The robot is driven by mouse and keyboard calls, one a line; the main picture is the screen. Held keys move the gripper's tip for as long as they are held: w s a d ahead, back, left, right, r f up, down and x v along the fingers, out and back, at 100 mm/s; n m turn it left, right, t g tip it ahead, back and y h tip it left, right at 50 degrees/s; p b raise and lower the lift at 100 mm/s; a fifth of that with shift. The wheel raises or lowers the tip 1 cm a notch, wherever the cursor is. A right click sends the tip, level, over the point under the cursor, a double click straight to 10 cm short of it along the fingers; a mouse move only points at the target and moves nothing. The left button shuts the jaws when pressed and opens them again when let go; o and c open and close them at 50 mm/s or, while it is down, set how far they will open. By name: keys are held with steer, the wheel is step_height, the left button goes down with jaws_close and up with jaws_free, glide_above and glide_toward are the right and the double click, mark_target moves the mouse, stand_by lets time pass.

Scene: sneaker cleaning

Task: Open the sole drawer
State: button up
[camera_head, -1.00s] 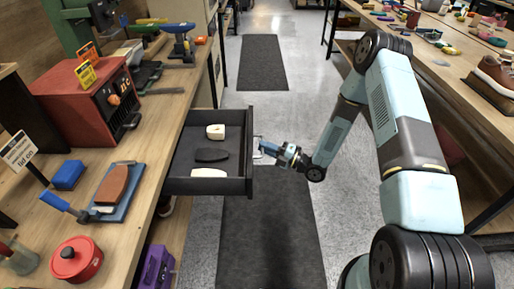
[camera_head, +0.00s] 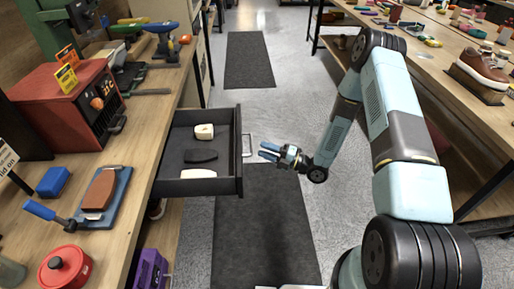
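The dark sole drawer (camera_head: 172,188) sticks out from under the left workbench, pulled open. Inside it lie a cream sole (camera_head: 204,131), a black sole (camera_head: 201,156) and another cream sole (camera_head: 198,174). Its pale metal handle (camera_head: 247,145) is on the right-hand front face. My gripper (camera_head: 266,151) is just right of the handle, with its fingers pointing left and spread apart. A gap shows between the fingers and the handle, and nothing is seen in the gripper.
The left workbench (camera_head: 140,160) carries a red machine (camera_head: 75,112), a blue block (camera_head: 54,181), a brown sole on a blue board (camera_head: 100,190) and a red pot (camera_head: 65,268). A purple crate (camera_head: 151,270) stands below. A dark mat (camera_head: 262,235) covers the aisle floor. A right bench (camera_head: 440,70) holds a brown shoe (camera_head: 483,68).

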steer(key=v, duration=0.9)
